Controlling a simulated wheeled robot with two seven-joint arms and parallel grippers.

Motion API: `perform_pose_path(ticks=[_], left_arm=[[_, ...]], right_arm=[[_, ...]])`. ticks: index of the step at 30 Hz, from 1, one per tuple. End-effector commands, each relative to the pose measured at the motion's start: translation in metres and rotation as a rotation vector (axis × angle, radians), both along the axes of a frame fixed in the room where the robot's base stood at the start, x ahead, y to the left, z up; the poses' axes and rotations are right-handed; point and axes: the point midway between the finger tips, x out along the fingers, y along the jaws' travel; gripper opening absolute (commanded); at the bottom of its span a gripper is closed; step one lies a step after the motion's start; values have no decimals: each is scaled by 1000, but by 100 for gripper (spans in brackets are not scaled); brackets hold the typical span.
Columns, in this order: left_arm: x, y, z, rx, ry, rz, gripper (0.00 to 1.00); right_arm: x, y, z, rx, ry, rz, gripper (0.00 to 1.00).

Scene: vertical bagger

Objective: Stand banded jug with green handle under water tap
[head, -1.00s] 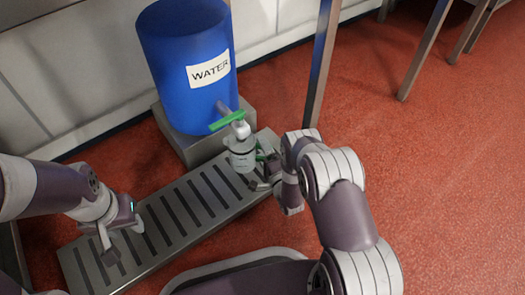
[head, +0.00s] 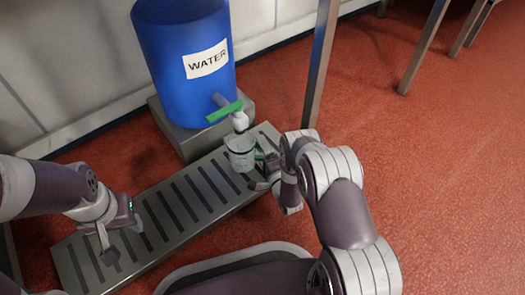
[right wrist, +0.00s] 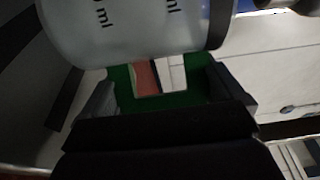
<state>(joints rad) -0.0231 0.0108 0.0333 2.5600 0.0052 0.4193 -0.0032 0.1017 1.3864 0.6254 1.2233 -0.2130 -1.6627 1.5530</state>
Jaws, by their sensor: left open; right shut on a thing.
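The jug (head: 240,155) is clear with a band near its rim and a green handle (head: 262,156) on its right side. It is directly below the white spout of the water tap (head: 239,122), at the slatted grate's far right end. My right gripper (head: 263,174) is shut on the green handle, which also shows between its fingers in the right wrist view (right wrist: 190,92). I cannot tell whether the jug's base touches the grate. The tap has a green lever (head: 226,111) and comes out of the blue barrel. My left gripper (head: 112,250) is open and empty above the grate's near left end.
The blue barrel (head: 188,95) marked WATER stands on a grey block (head: 212,146) against the wall. The slatted metal grate (head: 190,242) runs diagonally across the red floor. A metal table leg (head: 321,65) stands behind my right arm. Open floor lies to the right.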

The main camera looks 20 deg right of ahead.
Motion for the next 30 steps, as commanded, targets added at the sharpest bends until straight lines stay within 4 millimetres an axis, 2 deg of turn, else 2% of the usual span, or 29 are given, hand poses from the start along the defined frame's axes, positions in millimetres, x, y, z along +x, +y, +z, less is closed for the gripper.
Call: perform_pose_path(ticks=[20, 21, 30], left_arm=[[0, 0, -11, 0, 0, 0, 43], [0, 0, -11, 0, 0, 0, 43], [0, 0, -10, 0, 0, 0, 43]], right_arm=[[0, 0, -12, 0, -1, 0, 58], [0, 0, -12, 0, -1, 0, 98], [0, 0, -12, 0, 0, 0, 100]])
